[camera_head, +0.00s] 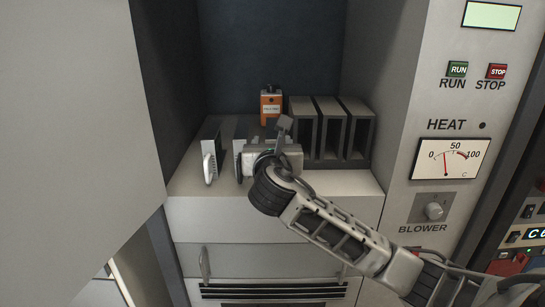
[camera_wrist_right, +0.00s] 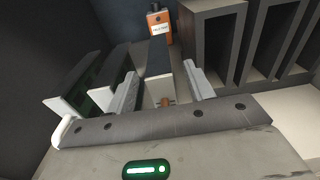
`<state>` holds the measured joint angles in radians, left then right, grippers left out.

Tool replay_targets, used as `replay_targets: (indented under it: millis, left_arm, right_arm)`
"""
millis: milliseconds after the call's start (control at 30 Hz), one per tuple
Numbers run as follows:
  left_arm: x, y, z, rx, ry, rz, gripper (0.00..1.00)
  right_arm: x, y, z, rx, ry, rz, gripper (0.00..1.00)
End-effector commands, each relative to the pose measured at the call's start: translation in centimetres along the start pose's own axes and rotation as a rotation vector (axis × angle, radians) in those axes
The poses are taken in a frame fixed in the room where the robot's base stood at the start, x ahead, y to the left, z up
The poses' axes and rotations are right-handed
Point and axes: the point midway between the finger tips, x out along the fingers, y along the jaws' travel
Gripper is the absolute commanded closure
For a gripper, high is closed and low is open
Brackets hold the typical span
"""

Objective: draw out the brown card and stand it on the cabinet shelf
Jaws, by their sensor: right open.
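Several upright cards stand side by side on the cabinet shelf (camera_head: 325,183). One card (camera_head: 210,150) at the far left has a white handle on its front. My right gripper (camera_head: 258,148) is at the cards, to the right of that one, and hides part of them. In the right wrist view its open fingers (camera_wrist_right: 164,88) stand on either side of a card with a dark top (camera_wrist_right: 158,58) and a pale front. A small brown piece (camera_wrist_right: 167,102) shows low on that front, between the fingers. Whether the fingers touch the card is unclear. My left gripper is not in view.
An orange box (camera_head: 270,106) stands behind the cards. A dark rack with three open upright slots (camera_head: 330,130) stands to their right. A grey panel (camera_head: 70,130) fills the left side; a control panel (camera_head: 450,120) with a heat gauge borders the right. The shelf front is bare.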

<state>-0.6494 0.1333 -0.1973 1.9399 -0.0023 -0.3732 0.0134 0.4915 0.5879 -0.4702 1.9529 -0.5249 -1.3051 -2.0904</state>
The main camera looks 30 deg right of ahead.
Motion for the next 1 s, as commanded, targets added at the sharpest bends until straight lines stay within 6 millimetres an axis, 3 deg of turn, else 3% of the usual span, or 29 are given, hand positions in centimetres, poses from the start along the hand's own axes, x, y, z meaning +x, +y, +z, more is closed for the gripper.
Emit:
replay_targets:
  millis: [600, 800, 1000]
  left_arm:
    - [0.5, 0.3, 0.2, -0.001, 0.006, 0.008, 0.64]
    - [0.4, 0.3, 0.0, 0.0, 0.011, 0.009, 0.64]
    - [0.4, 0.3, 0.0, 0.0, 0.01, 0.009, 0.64]
  right_arm:
    - [-13.1, 0.0, -0.1, 0.002, 0.0, 0.004, 0.47]
    - [-15.0, 0.0, 0.0, 0.001, -0.001, 0.001, 0.47]
    - [-15.2, 0.0, 0.0, 0.002, 0.0, 0.001, 0.47]
